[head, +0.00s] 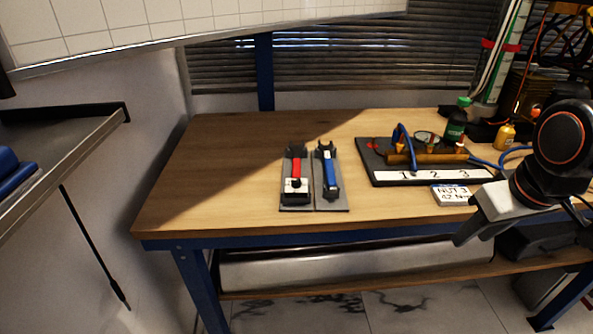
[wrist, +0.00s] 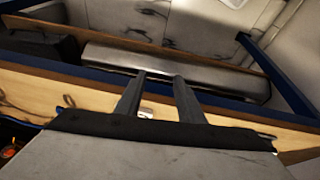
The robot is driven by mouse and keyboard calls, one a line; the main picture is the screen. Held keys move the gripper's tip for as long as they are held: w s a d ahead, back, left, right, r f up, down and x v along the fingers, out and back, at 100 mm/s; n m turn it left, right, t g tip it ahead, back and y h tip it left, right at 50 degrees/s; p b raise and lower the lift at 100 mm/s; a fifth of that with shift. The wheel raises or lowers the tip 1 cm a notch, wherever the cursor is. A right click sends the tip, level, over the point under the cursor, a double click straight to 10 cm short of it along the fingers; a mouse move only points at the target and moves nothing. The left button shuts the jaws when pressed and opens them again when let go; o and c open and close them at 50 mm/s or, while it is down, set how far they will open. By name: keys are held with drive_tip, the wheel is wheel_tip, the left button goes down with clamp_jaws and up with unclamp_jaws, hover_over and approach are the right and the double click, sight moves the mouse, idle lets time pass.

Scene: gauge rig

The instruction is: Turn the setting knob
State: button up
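A red-handled tool (head: 295,169) and a blue-handled tool (head: 330,172) rest side by side in grey cradles on the workbench in the head view. I cannot make out for certain which part is the setting knob. A white card (head: 451,195) reading "NUT 3" and a "42 N" value lies at the bench's front right. My gripper (head: 461,241) hangs at the bench's front edge, right of both tools and apart from them. In the wrist view my gripper (wrist: 161,76) has its two fingers apart with nothing held between them.
A dark board (head: 372,158) with a brass pipe, gauge and strip marked 1, 2, 3 stands right of the tools. Green (head: 456,125) and yellow (head: 505,136) bottles stand behind it. The wooden bench top (head: 215,180) is clear at left. A metal roll (head: 350,266) lies below.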

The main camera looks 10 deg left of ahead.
drive_tip(key=w+a+r+n+g, duration=0.1)
drive_tip(key=w+a+r+n, duration=0.4)
drive_tip(key=a+r, duration=0.3)
wheel_tip(320, 180, up, 14)
drive_tip(key=n+g, duration=0.3)
drive_tip(key=n, duration=0.8)
hover_over(296, 179)
drive_tip(key=shift+h, duration=0.3)
wheel_tip(296, 179, down, 18)
drive_tip(key=shift+r, duration=0.25)
drive_tip(key=shift+c, duration=0.7)
clamp_jaws()
